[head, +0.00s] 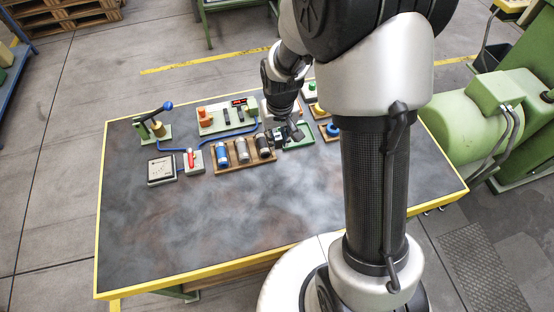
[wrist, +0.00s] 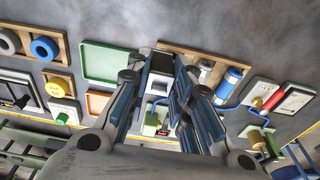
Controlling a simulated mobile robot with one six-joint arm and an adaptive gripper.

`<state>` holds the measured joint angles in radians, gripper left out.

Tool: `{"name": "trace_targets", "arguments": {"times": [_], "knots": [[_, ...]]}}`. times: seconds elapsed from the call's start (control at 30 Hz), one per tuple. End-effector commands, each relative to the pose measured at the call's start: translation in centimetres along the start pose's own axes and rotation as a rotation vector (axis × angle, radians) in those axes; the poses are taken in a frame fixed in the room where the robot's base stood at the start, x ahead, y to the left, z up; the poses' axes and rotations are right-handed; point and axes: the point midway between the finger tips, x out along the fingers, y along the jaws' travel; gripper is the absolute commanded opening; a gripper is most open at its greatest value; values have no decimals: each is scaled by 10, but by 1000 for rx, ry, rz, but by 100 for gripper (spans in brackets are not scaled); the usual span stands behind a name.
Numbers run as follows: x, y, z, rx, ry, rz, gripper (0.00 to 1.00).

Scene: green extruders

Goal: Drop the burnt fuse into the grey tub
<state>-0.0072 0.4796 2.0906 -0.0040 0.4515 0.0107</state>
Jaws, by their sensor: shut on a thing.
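A dark fuse (head: 263,147) is at the right end of the wooden rack (head: 232,168), beside a grey fuse (head: 242,150) and a blue fuse (head: 222,155). My gripper (head: 280,141) is low at that end of the rack. In the wrist view its fingers (wrist: 160,75) are on both sides of a dark piece with a pale end (wrist: 161,62), which looks like the dark fuse. I cannot tell whether it is clear of the rack. The blue fuse also shows right of the fingers (wrist: 231,78). I cannot make out a grey tub; my arm covers part of the table.
A green tray (wrist: 100,62) lies beside the rack, with an orange-rimmed tray (wrist: 97,103) near it. A board with rings (wrist: 44,48) is farther along. A panel (head: 226,119), a red-handled switch (head: 193,163) and a meter (head: 161,170) stand near the rack. The table's front is clear.

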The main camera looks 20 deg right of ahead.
Motion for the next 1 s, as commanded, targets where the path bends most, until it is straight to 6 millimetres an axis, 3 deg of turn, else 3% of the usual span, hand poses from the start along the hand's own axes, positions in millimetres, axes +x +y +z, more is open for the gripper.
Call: {"name": "trace_targets", "arguments": {"times": [0.03, 0.1, 0.23, 0.47, 0.73, 1.0], "knots": [[19, 0, 4, 0, -5, 0, 0], [36, 0, 6, 0, -4, 0, 0], [59, 0, 8, 0, -3, 0, 0], [74, 0, 9, 0, -1, 0, 0], [112, 0, 14, 0, -1, 0, 0], [111, 0, 13, 0, 1, 0, 0]]}}
